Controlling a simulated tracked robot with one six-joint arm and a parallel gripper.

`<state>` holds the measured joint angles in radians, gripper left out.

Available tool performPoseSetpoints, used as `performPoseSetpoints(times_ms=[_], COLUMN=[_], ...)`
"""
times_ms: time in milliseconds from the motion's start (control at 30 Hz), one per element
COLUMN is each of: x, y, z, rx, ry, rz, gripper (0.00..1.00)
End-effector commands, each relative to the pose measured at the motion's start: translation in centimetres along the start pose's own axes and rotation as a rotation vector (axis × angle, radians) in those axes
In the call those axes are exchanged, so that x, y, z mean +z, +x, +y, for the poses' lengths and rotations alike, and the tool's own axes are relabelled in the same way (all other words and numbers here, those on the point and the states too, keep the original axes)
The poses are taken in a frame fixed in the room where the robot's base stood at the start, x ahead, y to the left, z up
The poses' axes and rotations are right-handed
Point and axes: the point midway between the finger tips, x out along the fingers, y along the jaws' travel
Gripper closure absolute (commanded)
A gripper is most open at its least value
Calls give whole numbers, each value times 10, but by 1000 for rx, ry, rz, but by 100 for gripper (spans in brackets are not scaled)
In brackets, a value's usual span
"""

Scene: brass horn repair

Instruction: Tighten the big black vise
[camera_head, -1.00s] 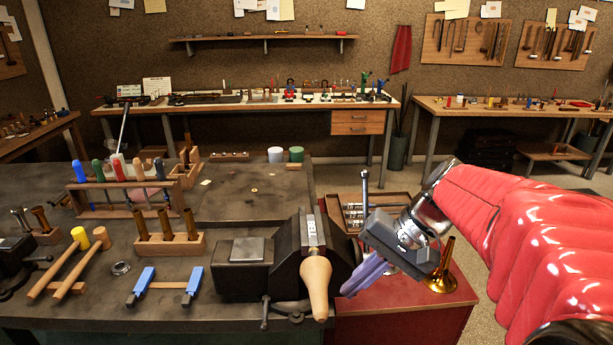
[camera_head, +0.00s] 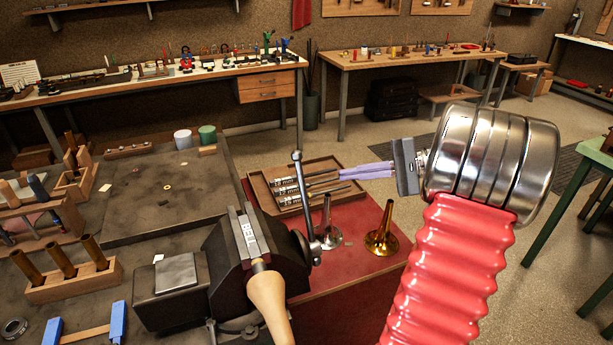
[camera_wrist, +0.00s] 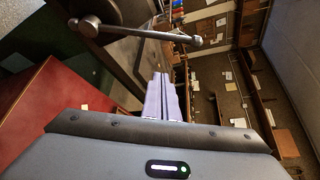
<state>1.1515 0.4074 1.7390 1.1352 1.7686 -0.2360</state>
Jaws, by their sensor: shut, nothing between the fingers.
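The big black vise (camera_head: 228,262) stands at the bench's right edge. A tan wooden piece (camera_head: 268,302) sticks out at the front of its jaws. The vise's steel handle bar (camera_head: 302,200), with a ball at its top end, stands nearly upright at the right side of the vise. My gripper (camera_head: 343,172) is shut and empty, its lilac fingers pointing left. It appears right of the handle bar, with a gap in the picture. In the wrist view the bar (camera_wrist: 150,33) crosses above the fingertips (camera_wrist: 160,76); the depth between them is unclear.
A wooden tray (camera_head: 268,205) with several metal rods lies on the red surface (camera_head: 352,262). A silver mouthpiece-like piece (camera_head: 328,225) and a brass bell (camera_head: 382,235) stand there too, below my gripper. Open floor lies behind.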

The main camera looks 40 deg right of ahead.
Motion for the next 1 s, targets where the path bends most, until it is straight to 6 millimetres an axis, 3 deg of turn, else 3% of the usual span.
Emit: performPoseSetpoints(times_ms=[467,1000], x=[0,1], y=[7,84], z=[0,0], rx=[0,3], ry=[0,-1], rz=[0,-6], gripper=[100,100])
